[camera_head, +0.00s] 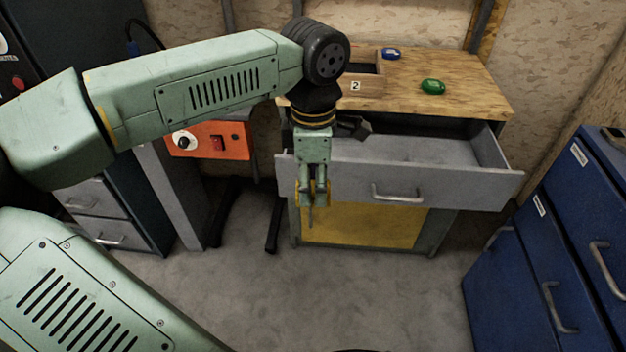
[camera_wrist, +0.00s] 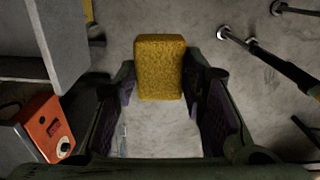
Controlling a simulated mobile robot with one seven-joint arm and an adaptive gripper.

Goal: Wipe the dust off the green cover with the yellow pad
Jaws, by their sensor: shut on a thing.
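My gripper (camera_head: 313,190) hangs pointing down in front of the open grey drawer, above the floor. In the wrist view its fingers (camera_wrist: 160,85) are shut on the yellow pad (camera_wrist: 159,62), which sticks out beyond the fingertips. In the head view the fingers hide most of the pad, and only a little yellow shows beside them. A small rounded green thing (camera_head: 432,87), perhaps the green cover, lies on the wooden bench top, to the right of and behind my gripper, well apart from it. Dust on it is too small to tell.
The grey drawer (camera_head: 400,190) stands pulled out below the bench top (camera_head: 465,95). A wooden box (camera_head: 362,87) labelled 2 and a blue thing (camera_head: 391,53) are on the bench. An orange box (camera_head: 210,141) is left. Blue cabinets (camera_head: 560,230) stand right. The floor in front is clear.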

